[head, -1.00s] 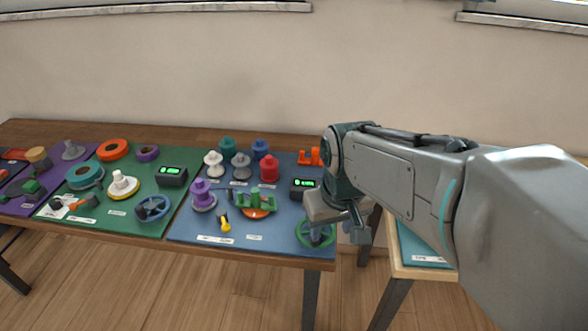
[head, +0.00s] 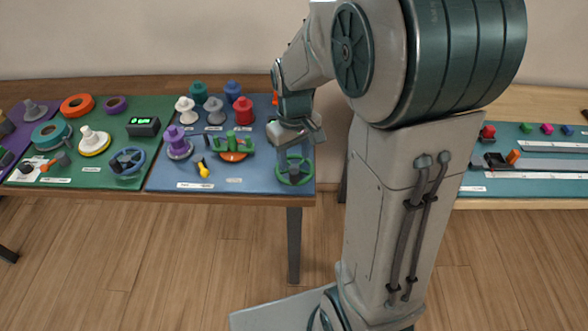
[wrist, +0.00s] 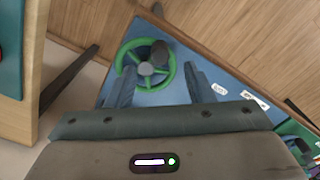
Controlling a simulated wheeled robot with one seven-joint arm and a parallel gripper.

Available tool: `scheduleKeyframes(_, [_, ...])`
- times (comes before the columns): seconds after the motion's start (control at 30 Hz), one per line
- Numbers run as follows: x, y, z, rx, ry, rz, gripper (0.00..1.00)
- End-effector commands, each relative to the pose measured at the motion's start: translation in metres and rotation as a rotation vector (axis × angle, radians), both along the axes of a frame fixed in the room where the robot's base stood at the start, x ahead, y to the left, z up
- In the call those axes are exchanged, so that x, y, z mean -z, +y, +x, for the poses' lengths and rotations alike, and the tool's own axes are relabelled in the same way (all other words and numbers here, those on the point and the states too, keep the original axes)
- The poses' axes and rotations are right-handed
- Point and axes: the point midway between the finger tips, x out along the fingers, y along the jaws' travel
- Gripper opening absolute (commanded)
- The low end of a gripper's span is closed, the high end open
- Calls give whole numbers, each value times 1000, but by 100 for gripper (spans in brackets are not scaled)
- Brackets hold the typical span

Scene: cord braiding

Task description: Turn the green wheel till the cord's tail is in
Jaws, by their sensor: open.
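The green wheel (head: 294,182) lies at the front right corner of the blue mat (head: 215,183). My gripper (head: 293,157) is above the wheel, pointing down. In the wrist view my gripper (wrist: 160,75) has its two fingers spread apart with the wheel between and beyond them. I cannot tell if a finger touches it. A green frame on an orange disc (head: 233,156) stands to the left. I cannot make out the cord's tail.
Several spools, including a red one (head: 243,111), stand behind the green frame. A yellow piece (head: 203,170) lies at its left. A green mat (head: 105,174) holds a blue wheel (head: 127,161). A second table (head: 530,203) is at the right, past a gap.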

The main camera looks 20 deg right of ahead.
Motion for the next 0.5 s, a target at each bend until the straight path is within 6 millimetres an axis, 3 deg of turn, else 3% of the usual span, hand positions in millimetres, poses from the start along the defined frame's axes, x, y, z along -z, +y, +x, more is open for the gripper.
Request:
scheduleKeyframes(0.2, [41, 0, -1, 1, 4, 0, 48])
scheduleKeyframes(0.5, [66, 0, 0, 1, 0, 0, 48])
